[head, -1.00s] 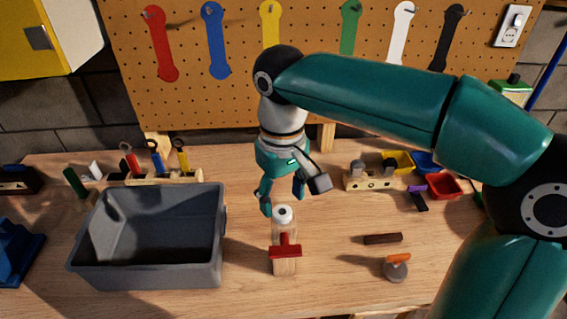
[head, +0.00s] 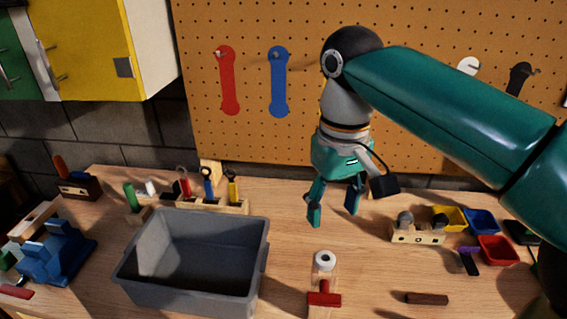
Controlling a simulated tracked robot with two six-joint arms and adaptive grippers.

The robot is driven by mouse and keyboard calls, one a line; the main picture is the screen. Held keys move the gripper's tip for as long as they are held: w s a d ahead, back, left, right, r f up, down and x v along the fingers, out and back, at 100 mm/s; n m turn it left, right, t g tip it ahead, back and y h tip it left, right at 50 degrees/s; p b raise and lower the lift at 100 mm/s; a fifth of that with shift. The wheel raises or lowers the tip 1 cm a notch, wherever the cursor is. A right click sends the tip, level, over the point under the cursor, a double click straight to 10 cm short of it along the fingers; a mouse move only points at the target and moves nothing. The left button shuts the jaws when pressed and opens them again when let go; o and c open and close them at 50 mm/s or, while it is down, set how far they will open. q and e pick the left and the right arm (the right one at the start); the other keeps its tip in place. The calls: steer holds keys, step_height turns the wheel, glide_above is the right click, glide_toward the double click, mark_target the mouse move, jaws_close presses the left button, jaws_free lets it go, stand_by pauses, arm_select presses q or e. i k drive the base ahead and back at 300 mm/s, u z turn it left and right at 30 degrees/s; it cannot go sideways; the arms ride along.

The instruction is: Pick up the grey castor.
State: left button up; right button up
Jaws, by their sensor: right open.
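A grey round piece (head: 405,218), which looks like the grey castor, stands in a small wooden holder (head: 416,237) at the right of the bench in the head view. A darker round piece (head: 440,220) stands beside it; both are too small to make out fully. My right gripper (head: 334,212) hangs over the bench to the left of the holder, fingers down, open and empty. It is apart from the holder. Below it in the picture is a white ring-shaped piece (head: 325,262) on a wooden block with a red clamp (head: 324,299). My left gripper is not in view.
A grey bin (head: 138,286) stands left of the clamp. A tool rack (head: 215,206) is behind it. Yellow (head: 451,212), blue (head: 484,214) and red (head: 498,250) trays lie right of the holder. A dark brown bar (head: 427,298) lies in front. A pegboard (head: 290,150) rises behind.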

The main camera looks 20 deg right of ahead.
mark_target(405, 218)
steer(key=k, duration=1)
